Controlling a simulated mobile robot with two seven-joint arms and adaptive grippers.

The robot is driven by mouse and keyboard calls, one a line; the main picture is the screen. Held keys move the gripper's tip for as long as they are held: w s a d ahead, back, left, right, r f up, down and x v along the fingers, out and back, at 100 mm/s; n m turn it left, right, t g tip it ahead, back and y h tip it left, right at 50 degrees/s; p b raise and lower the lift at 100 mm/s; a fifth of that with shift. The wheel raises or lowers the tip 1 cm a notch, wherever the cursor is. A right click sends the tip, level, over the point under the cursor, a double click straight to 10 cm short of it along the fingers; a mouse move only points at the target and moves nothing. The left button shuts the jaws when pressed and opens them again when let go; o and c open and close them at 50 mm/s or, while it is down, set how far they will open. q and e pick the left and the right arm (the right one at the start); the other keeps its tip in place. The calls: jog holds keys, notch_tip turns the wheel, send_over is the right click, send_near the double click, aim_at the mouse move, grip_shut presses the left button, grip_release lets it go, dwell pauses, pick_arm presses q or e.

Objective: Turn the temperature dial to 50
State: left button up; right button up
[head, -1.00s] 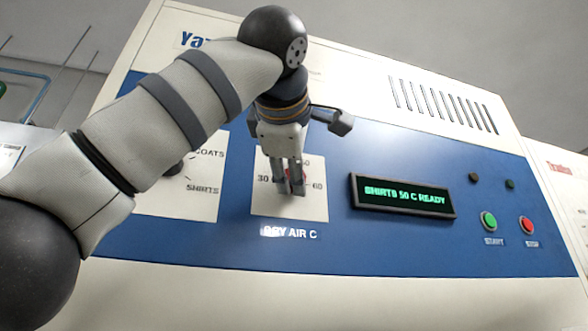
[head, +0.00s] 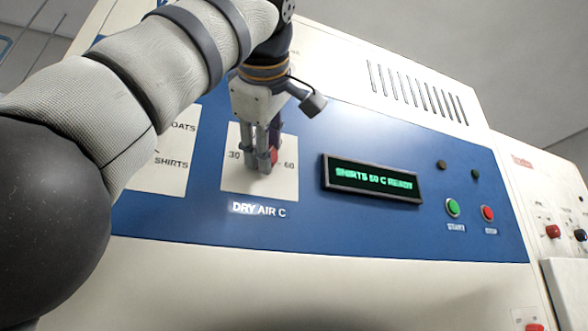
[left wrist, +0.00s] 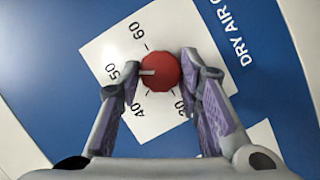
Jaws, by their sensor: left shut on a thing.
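The temperature dial is a round red knob (left wrist: 170,72) on a white plate (left wrist: 100,50) marked 30, 40, 50 and 60. In the left wrist view its white pointer line points towards the 50 mark. In the head view only a bit of the red knob (head: 274,156) shows beside my fingers. My left gripper (head: 262,160) is shut on the dial, one finger on each side of it (left wrist: 160,73). The display (head: 372,180) reads "SHIRTS 50 C READY". My right gripper is in neither view.
A second dial plate (head: 170,180) with SHIRTS lettering lies to the left, partly behind my left arm. A green start button (head: 452,207) and a red stop button (head: 488,213) sit right of the display. Another machine (head: 550,190) stands at the right.

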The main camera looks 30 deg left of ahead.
pick_arm(q)
jog(key=shift+s+a+r, duration=0.1)
jog(key=shift+r, duration=0.05)
jog(key=o, duration=1.1)
jog(key=shift+o, duration=0.3)
jog(key=shift+a, duration=0.1)
